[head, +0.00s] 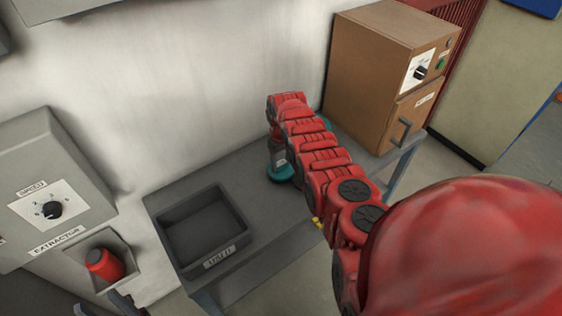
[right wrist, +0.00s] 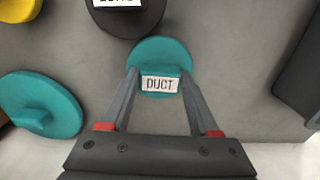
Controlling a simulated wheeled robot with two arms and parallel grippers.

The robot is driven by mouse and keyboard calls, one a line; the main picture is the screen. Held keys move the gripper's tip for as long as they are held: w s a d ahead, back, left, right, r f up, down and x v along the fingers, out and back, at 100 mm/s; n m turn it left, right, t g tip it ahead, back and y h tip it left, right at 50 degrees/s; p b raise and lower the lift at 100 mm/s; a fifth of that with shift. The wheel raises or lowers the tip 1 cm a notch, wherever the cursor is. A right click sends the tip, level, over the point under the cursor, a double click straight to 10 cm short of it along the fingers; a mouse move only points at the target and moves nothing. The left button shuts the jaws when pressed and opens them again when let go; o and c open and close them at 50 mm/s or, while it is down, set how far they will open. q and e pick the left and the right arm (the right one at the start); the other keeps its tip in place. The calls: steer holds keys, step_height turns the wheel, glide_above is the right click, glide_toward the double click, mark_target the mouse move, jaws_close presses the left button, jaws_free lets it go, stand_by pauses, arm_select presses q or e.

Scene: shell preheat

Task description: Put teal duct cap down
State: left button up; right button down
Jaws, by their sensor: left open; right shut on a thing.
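The teal duct cap (right wrist: 160,52) is round, with a white label reading DUCT on its raised grip. My right gripper (right wrist: 160,78) is shut on that grip, one finger on each side. In the head view the teal cap (head: 281,174) shows low at the end of my right arm, over the grey bench (head: 262,212). I cannot tell whether it touches the bench. My left gripper (head: 126,303) is open and empty at the bottom left of the head view, partly cut off.
A second teal cap (right wrist: 40,106) lies to the left in the wrist view. A dark round thing (right wrist: 128,20) and a yellow thing (right wrist: 18,8) are beyond. A dark tray (head: 238,253) stands on the bench's left; a brown oven (head: 375,75) stands at its right end.

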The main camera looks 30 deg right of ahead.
steer(key=shift+f, duration=0.15)
steer(key=shift+f, duration=0.15)
steer(key=shift+c, duration=0.6)
jaws_free()
